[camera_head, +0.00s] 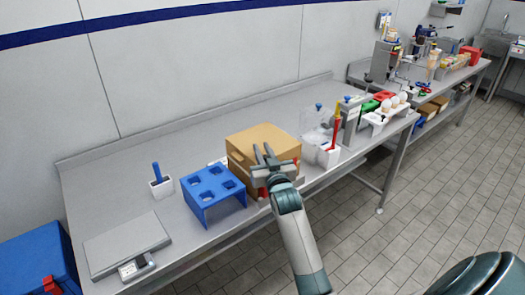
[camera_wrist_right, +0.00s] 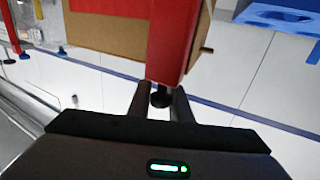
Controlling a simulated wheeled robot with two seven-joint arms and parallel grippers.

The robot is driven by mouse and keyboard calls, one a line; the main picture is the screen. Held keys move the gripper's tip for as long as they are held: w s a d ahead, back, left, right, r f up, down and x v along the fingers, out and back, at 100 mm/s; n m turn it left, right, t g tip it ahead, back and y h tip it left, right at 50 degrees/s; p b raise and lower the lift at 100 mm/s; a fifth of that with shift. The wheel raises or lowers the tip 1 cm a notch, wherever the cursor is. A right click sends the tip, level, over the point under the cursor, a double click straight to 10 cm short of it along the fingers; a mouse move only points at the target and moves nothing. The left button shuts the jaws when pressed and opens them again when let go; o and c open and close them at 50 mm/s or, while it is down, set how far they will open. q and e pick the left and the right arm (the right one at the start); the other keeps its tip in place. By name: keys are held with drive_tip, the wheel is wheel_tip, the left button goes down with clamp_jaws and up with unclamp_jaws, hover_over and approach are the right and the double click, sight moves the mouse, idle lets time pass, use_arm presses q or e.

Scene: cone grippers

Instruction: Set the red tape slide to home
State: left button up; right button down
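The red tape slide (camera_wrist_right: 172,40) is a long red bar in the right wrist view, beside a tan cardboard box (camera_wrist_right: 105,32). A short black knob (camera_wrist_right: 160,97) sticks out of its near end. My right gripper (camera_wrist_right: 159,90) has its two fingers on either side of this knob, apart from each other; contact is not clear. In the head view my right gripper (camera_head: 263,153) reaches over the front of the tan box (camera_head: 262,137), with two separate fingertips showing. Red parts show low at the box's sides, mostly hidden by the gripper. My left gripper is not in view.
A blue rack (camera_head: 214,186) with holes stands left of the box. Further left are a white holder with a blue-handled tool (camera_head: 160,181) and a scale (camera_head: 126,243). Right of the box stand a clear container and a red-handled tool (camera_head: 335,134). The bench behind is clear.

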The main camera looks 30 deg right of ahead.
sight(298, 142)
drive_tip(key=d, duration=0.5)
drive_tip(key=d+b, duration=0.1)
drive_tip(key=d, duration=0.4)
drive_tip(key=w+d, duration=0.1)
drive_tip(key=d, duration=0.4)
drive_tip(key=shift+w+d, duration=0.1)
drive_tip(key=shift+d, duration=0.1)
drive_tip(key=shift+d+b, duration=0.3)
drive_tip(key=shift+d+r, duration=0.1)
drive_tip(key=shift+r, duration=0.05)
drive_tip(key=c, duration=1.6)
unclamp_jaws()
drive_tip(key=shift+d, duration=0.1)
drive_tip(key=shift+c, duration=0.2)
drive_tip(key=shift+d, duration=0.1)
